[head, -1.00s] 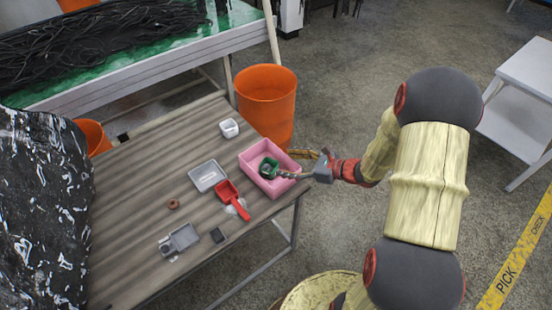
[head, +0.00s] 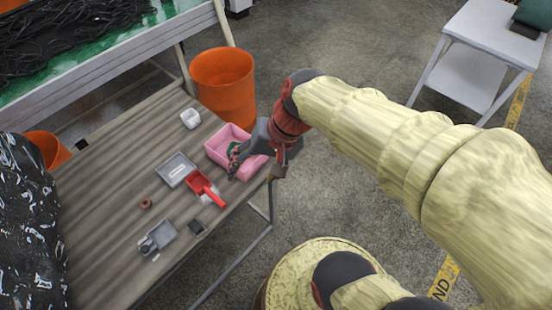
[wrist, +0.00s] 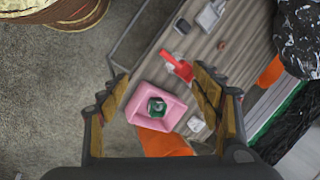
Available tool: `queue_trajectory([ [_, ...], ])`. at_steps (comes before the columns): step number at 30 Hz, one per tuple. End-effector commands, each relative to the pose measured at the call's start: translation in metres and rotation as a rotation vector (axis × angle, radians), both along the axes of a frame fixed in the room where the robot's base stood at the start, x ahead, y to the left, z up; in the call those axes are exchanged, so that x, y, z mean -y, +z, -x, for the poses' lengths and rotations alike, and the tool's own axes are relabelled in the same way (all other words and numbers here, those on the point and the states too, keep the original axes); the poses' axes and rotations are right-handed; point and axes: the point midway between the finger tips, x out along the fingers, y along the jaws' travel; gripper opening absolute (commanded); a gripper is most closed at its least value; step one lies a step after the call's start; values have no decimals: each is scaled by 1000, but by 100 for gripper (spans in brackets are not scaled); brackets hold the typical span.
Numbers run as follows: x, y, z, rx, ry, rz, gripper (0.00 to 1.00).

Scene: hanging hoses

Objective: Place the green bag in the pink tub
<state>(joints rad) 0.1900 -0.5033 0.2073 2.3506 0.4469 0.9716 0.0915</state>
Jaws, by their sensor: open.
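The pink tub (head: 215,148) stands on the wooden table near its right edge, and it shows whole in the wrist view (wrist: 172,119). The green bag (wrist: 157,106) lies inside the tub, a small dark green shape with a pale patch. In the head view only a bit of the green bag (head: 233,147) shows, the rest being hidden by my gripper. My gripper (head: 252,172) is over the right side of the tub, pointing down. In the wrist view its fingers (wrist: 161,82) are wide apart with nothing between them, and the tub appears below, apart from them.
A red scoop (head: 204,188), a grey tray (head: 176,168), a white cup (head: 190,118), a brown ring (head: 146,204) and small grey items lie on the table (head: 105,200). An orange bin (head: 226,88) stands behind the tub. A white side table (head: 480,60) is at the upper right.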

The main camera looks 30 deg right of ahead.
Motion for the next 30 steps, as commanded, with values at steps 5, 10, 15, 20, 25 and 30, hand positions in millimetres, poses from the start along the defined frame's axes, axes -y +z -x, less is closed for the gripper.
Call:
queue_trajectory([
  [5, 20, 41, 29, 216, 266, 305, 64],
  [10, 35, 63, 38, 324, 382, 463, 64],
  [15, 39, 67, 40, 344, 406, 499, 64],
  [20, 39, 67, 40, 343, 404, 497, 64],
  [25, 39, 67, 40, 342, 403, 496, 64],
  [30, 39, 67, 40, 342, 403, 496, 64],
])
